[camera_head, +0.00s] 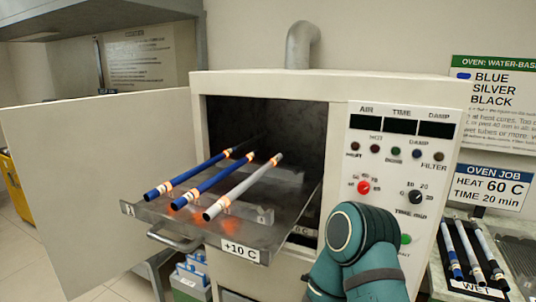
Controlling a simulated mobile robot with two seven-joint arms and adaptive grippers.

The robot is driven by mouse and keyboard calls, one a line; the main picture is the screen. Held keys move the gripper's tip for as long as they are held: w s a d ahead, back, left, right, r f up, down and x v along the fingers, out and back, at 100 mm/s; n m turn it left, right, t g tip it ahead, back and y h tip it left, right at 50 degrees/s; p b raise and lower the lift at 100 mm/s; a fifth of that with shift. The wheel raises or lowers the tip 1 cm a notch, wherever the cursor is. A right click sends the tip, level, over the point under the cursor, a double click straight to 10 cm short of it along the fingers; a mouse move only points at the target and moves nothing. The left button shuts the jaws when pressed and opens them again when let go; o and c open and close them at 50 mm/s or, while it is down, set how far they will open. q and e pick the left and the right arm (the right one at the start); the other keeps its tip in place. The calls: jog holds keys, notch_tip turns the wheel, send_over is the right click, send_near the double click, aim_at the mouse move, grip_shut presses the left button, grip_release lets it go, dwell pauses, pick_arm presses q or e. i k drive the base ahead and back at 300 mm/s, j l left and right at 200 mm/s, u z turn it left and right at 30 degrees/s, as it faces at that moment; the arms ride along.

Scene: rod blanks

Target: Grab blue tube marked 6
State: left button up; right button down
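Two blue tubes lie side by side on the pulled-out oven tray (238,232), slanting back towards the oven. One is the left blue tube (190,177); the other is the middle blue tube (212,182). A silver-white tube (243,187) lies to their right. All three show glowing orange bands near their ends. No number 6 is legible on any of them. Another blue-ended tube (448,249) lies in the rack at the far right, its marking too small to read. Neither gripper shows; only a teal link of my arm rises at the bottom, right of the tray.
The oven (330,85) stands open, its door (90,180) swung out to the left. A rack labelled WET (475,290) holds several tubes at right. A crate of blue-topped items (190,275) sits below the tray.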

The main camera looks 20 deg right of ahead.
aim_at(179, 203)
jog(key=l, duration=0.7)
jog(key=k+l, duration=0.1)
jog(key=l, duration=0.65)
